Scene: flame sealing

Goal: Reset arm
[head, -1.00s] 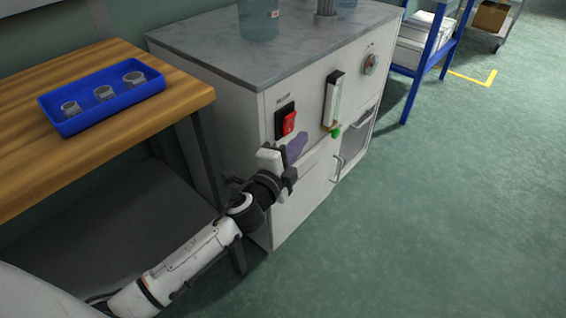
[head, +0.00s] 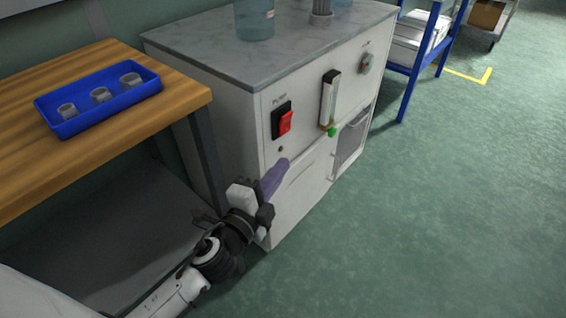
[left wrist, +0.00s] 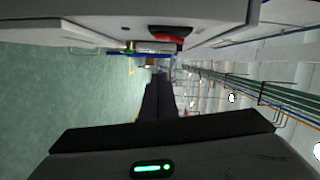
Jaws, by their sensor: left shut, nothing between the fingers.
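My left gripper (head: 275,176) is in front of the white cabinet (head: 300,200), below the red power switch (head: 285,122). Its purple fingers are together with nothing between them, apart from the switch. In the left wrist view the shut fingers (left wrist: 158,98) point away from the camera, and the red switch (left wrist: 170,38) shows near the top, on the cabinet front. My right gripper is not in view.
A green-tipped flow gauge (head: 329,100) and a knob (head: 366,64) sit on the cabinet front. A wooden table (head: 185,97) with a blue tray (head: 66,131) of several small metal cups is at left. A blue-legged rack (head: 413,80) stands behind. Floor at right is clear.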

